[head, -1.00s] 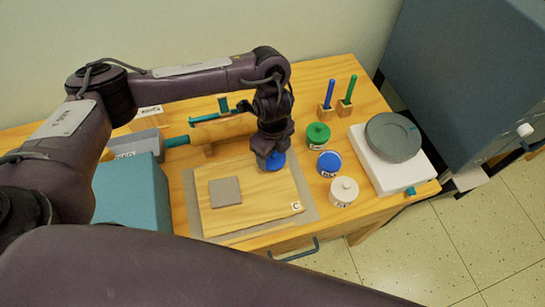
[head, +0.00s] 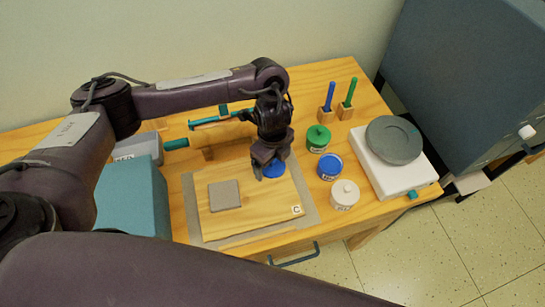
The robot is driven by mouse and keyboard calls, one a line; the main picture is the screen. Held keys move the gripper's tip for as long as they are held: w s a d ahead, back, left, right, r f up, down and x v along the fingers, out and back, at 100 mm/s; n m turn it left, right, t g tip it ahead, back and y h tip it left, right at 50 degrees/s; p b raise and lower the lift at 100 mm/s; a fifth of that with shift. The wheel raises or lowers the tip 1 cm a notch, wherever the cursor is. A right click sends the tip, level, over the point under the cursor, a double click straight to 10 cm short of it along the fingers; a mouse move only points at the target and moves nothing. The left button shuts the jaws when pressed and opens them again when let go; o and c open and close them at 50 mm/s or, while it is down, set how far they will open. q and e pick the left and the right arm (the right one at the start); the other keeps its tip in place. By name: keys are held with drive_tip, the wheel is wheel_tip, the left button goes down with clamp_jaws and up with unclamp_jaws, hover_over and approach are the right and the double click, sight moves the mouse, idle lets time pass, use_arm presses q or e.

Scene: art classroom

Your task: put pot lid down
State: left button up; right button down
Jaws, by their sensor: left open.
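The blue pot lid (head: 275,170) is at the right part of the wooden board (head: 249,216), partly hidden by my left gripper. It appears to lie on the board. My left gripper (head: 267,171) points down right at the lid, with its jaws open. The blue pot (head: 329,166) stands to the right of the board with its blue contents showing and no lid on it. My right gripper is not in view.
A grey square slab (head: 224,195) lies on the board. The green pot (head: 318,138) and white pot (head: 345,194) flank the blue pot. A white scale (head: 405,182) with a grey round plate stands at right. A teal box (head: 131,198) is at left.

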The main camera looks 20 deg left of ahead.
use_arm(q)
wheel_tip(320, 180, up, 12)
drive_tip(key=p, duration=0.2)
drive_tip(key=shift+r, duration=0.15)
idle(0.5)
